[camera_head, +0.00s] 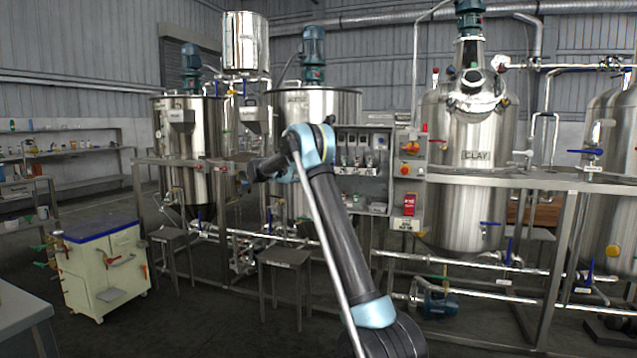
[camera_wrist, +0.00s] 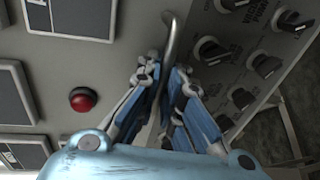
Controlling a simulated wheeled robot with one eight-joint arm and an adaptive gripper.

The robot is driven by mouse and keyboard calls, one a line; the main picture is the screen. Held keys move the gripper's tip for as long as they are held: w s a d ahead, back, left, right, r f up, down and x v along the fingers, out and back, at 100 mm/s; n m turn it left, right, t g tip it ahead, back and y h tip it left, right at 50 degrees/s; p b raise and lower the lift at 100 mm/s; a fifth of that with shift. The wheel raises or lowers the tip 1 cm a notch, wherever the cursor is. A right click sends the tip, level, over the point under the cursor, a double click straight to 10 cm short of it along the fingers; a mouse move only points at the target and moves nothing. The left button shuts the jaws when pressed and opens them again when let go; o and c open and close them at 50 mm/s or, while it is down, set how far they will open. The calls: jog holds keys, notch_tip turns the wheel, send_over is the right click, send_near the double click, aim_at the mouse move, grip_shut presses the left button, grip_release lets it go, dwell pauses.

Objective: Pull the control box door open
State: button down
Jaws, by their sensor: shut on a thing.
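In the wrist view, a grey panel (camera_wrist: 235,55) with several black knobs slants along the right. A flat grey face (camera_wrist: 65,100) with a red button (camera_wrist: 82,99) and dark screens fills the left. I cannot tell which face is the control box door, or how far it is open. A curved metal handle (camera_wrist: 171,45) runs down between the two fingers. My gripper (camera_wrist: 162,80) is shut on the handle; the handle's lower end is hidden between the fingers. In the head view, my gripper (camera_head: 245,176) is small, dark and left of my wrist.
Steel tanks (camera_head: 480,170) and frame rails surround the arm. A cream cart (camera_head: 100,265) and a stool (camera_head: 284,258) stand on the floor. The floor between them is partly open.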

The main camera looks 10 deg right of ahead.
jog(key=shift+a+f+m, duration=0.1)
jog(key=shift+a+m, duration=0.2)
jog(key=shift+a, duration=0.05)
jog(key=shift+g, duration=0.4)
jog(key=shift+d, duration=0.1)
jog(key=c, duration=2)
grip_release()
jog(key=shift+w, duration=0.15)
jog(key=v, duration=1.2)
